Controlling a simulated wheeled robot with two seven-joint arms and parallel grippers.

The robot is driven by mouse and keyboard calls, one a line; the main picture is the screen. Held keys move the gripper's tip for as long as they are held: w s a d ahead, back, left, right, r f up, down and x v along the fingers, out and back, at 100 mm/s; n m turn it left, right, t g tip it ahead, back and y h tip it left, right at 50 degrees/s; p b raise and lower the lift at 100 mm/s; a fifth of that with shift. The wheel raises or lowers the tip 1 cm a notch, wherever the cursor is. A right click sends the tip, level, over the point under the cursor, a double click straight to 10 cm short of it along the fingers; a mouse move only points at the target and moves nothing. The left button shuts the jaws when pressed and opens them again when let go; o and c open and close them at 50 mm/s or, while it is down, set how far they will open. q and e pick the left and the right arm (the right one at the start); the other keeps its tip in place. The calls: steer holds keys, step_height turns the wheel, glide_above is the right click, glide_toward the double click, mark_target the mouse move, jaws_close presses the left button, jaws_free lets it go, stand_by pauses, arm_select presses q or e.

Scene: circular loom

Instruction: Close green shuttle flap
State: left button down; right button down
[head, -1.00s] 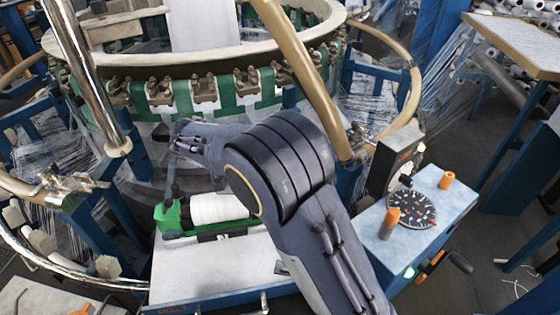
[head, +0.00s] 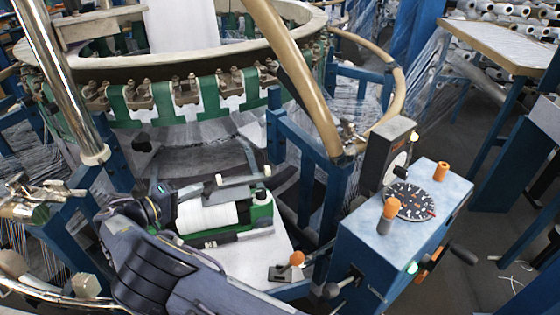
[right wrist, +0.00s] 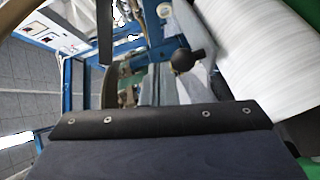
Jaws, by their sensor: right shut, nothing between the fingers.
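The green shuttle (head: 262,212) sits on the pale platform below the loom ring, with a white spool (head: 207,217) lying in it. A dark grey bar (head: 240,184) with small white knobs runs along the shuttle's far side, above the spool. I cannot tell whether this bar is the flap. My right gripper (head: 162,196) is at the shuttle's left end, close to the spool; contact cannot be made out. It is shut and empty. The white spool (right wrist: 250,50) fills the upper right of the right wrist view. My left gripper is not in view.
A control box (head: 370,245) with a dial and orange knobs stands to the right. An orange-tipped lever (head: 296,260) is by the platform's right end. The loom ring (head: 130,70) and a tan curved tube (head: 300,80) overhang the shuttle.

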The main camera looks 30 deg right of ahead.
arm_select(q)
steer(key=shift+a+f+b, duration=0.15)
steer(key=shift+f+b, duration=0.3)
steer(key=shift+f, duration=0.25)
arm_select(e)
steer(key=shift+a+f, duration=0.2)
steer(key=shift+f, duration=0.5)
